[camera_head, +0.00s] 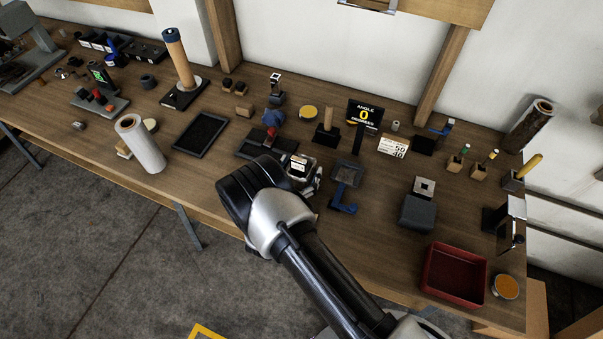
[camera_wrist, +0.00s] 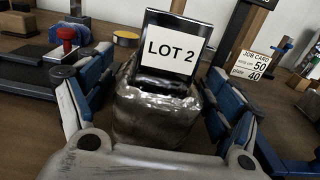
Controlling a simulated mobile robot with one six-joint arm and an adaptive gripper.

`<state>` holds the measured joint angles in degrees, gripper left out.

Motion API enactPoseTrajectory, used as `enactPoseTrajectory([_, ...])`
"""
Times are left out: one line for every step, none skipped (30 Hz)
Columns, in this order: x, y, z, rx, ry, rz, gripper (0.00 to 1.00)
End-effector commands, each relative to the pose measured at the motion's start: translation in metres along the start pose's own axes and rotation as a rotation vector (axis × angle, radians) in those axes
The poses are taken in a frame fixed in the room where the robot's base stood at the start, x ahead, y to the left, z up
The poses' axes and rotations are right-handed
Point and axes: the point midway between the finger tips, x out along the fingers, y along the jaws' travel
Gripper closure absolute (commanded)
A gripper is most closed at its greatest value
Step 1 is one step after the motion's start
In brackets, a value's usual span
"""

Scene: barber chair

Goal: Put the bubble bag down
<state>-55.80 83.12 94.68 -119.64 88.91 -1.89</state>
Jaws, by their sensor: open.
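The bubble bag (camera_wrist: 150,115) is a shiny, crinkled, clear-grey packet in the wrist view. A dark piece with a white "LOT 2" card (camera_wrist: 172,48) stands upright at its top. My gripper (camera_wrist: 160,72) is open, with one blue-and-grey finger on each side of the bag. A gap shows beside the right finger; whether the left finger touches the bag is unclear. In the head view the card (camera_head: 298,164) shows just beyond my wrist, at the front part of the workbench. My arm hides much of the bag there, and its underside is hidden.
The wooden workbench (camera_head: 225,188) is crowded. A job card (camera_head: 393,147) stands behind right. A red bin (camera_head: 455,276) sits at the right front.

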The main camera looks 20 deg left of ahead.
Motion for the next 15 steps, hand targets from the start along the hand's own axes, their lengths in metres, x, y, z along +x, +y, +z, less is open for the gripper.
enactPoseTrajectory([0.0051, -0.0006, -0.0005, 0.000, -0.001, -0.002, 0.17])
enactPoseTrajectory([0.0068, -0.0002, -0.0003, 0.000, -0.001, -0.001, 0.17])
enactPoseTrajectory([0.0083, 0.0002, -0.0001, 0.000, 0.000, 0.001, 0.17])
enactPoseTrajectory([0.0089, 0.0003, 0.0000, 0.000, 0.000, 0.001, 0.17])
enactPoseTrajectory([0.0092, 0.0004, 0.0001, -0.001, 0.000, 0.001, 0.17])
enactPoseTrajectory([0.0092, 0.0005, 0.0003, -0.001, 0.000, 0.002, 0.17])
enactPoseTrajectory([0.0091, 0.0005, 0.0003, -0.001, 0.000, 0.002, 0.17])
enactPoseTrajectory([0.0090, 0.0005, 0.0004, -0.001, 0.000, 0.002, 0.17])
enactPoseTrajectory([0.0090, 0.0004, 0.0004, -0.001, 0.000, 0.001, 0.17])
enactPoseTrajectory([0.0089, 0.0004, 0.0004, -0.001, 0.000, 0.001, 0.17])
enactPoseTrajectory([0.0089, 0.0004, 0.0004, -0.001, 0.000, 0.001, 0.19])
enactPoseTrajectory([0.0089, 0.0004, 0.0004, -0.001, 0.000, 0.001, 0.21])
enactPoseTrajectory([0.0088, 0.0003, 0.0004, -0.001, 0.000, 0.001, 0.23])
enactPoseTrajectory([0.0088, 0.0003, 0.0004, -0.001, 0.000, 0.001, 0.25])
enactPoseTrajectory([0.0088, 0.0003, 0.0004, -0.001, 0.000, 0.001, 0.28])
